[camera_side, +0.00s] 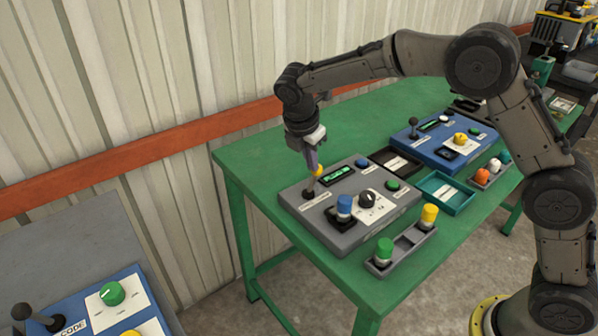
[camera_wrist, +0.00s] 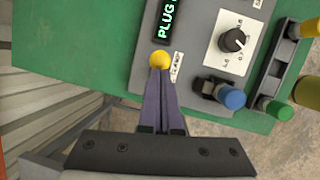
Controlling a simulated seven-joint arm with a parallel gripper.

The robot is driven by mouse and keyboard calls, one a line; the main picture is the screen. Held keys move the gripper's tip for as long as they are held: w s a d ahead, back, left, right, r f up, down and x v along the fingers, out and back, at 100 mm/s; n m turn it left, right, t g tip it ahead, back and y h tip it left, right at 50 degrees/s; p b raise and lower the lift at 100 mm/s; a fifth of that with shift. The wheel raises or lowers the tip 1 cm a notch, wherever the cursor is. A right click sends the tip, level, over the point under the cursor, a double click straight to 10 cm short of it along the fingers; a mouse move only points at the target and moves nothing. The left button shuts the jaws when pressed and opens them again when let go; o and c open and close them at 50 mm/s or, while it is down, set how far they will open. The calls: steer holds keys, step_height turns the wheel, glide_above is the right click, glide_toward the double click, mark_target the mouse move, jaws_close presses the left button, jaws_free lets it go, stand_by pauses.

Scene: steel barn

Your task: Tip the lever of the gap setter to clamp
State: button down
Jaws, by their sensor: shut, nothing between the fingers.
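The grey panel unit (camera_side: 320,222), which I take as the gap setter, sits on the near left part of the green table. Its lever (camera_side: 309,184) rises from a dark base at the unit's left back corner and ends in a yellow knob (camera_side: 318,171). In the wrist view the yellow knob (camera_wrist: 160,60) shows right at my fingertips. My gripper (camera_side: 313,164) points down, shut and empty, beside the knob; whether they touch I cannot tell. A label (camera_wrist: 177,65) beside the knob seems to read CLAMP. The fingers hide the lever's shaft in the wrist view.
The unit also has a lit display (camera_side: 338,174) starting PLUG, a black dial (camera_side: 367,199), a blue-topped part (camera_side: 344,205) and a green button (camera_side: 392,185). A grey tray (camera_side: 402,248) with green and yellow pegs stands in front. A blue panel (camera_side: 440,148) with another lever is behind right.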

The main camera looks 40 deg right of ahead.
steer(key=a+v, duration=0.1)
steer(key=v, duration=1.3)
steer(key=s+d+r+m+t, duration=0.2)
steer(key=s+d+r+m, duration=0.1)
steer(key=s+d+r, duration=0.75)
steer(key=s+d+f+m+y, duration=0.25)
steer(key=s+m, duration=0.35)
steer(key=s, duration=0.7)
steer(key=s+a+f+m+t+y, duration=0.1)
steer(key=s+f+m+t, duration=0.1)
steer(key=s+f+m, duration=0.6)
steer(key=shift+s+f+m, duration=0.4)
steer(key=shift+f+m, duration=1)
steer(key=shift+f, duration=0.9)
